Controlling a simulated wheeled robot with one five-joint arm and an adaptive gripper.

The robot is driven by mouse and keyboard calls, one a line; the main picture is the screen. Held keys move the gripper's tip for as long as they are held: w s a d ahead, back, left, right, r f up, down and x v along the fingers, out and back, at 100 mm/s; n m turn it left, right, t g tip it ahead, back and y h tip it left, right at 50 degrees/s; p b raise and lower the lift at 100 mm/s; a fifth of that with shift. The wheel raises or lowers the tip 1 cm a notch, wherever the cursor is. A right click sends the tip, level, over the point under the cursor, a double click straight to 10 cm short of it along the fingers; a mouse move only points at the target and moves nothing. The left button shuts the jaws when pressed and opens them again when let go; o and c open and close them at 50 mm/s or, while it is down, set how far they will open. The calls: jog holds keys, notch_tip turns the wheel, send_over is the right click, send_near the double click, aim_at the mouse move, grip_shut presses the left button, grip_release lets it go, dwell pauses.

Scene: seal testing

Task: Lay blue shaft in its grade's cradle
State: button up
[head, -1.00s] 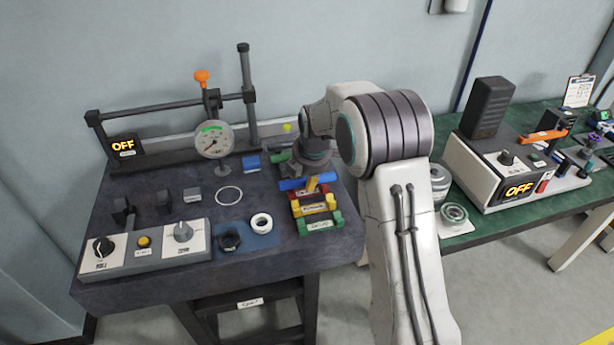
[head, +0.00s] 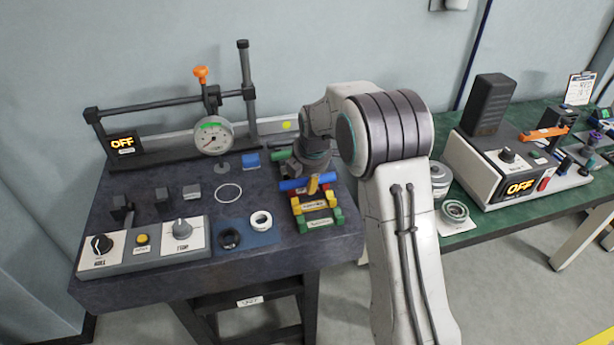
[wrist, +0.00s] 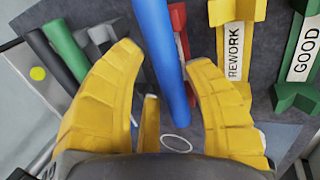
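The blue shaft (head: 294,185) lies between the yellow fingertips of my gripper (head: 313,187). The red cradle's label is not readable. The yellow cradle (wrist: 228,75) is labelled REWORK and the green cradle (wrist: 300,60) GOOD. In the head view the yellow cradle (head: 315,205) and green cradle (head: 320,222) stand nearer the front edge, empty.
A green shaft (wrist: 65,45) and a dark shaft (wrist: 45,58) lie beyond the cradles. A blue mat (head: 258,238) with a dark ring and a white ring is to the left. A dial gauge (head: 213,137) stands behind. A control panel (head: 145,252) sits front left.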

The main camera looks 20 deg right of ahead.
jog(key=shift+o, duration=0.5)
jog(key=shift+f, duration=0.15)
jog(key=v, duration=1.2)
jog(key=s+f+m+g, duration=0.1)
jog(key=s+f+m, duration=0.1)
jog(key=m, duration=0.2)
jog(key=s+f+m+g, duration=0.1)
jog(key=s+f+m, duration=0.1)
jog(key=m, duration=0.3)
jog(key=s+f+m, duration=0.2)
jog(key=s+m, duration=0.2)
jog(key=shift+f+g, duration=0.1)
jog(key=shift+g, duration=0.3)
jog(key=s+r+m+p, duration=0.1)
jog(key=s+r+m, duration=0.15)
jog(key=s, duration=0.85)
jog(key=s+r+m+p, duration=0.1)
jog(key=s+m, duration=0.2)
jog(key=s, duration=0.8)
jog(key=shift+s+r+n+t+p, duration=0.1)
jog(key=shift+s+r+t+p, duration=0.2)
jog(key=shift+r, duration=0.55)
jog(key=shift+s+r+n+t+p, duration=0.15)
jog(key=shift+r+t, duration=0.2)
jog(key=shift+r, duration=0.45)
jog(key=shift+s+r+t+p, duration=0.1)
jog(key=shift+r+t+p, duration=0.2)
jog(key=shift+r, duration=0.55)
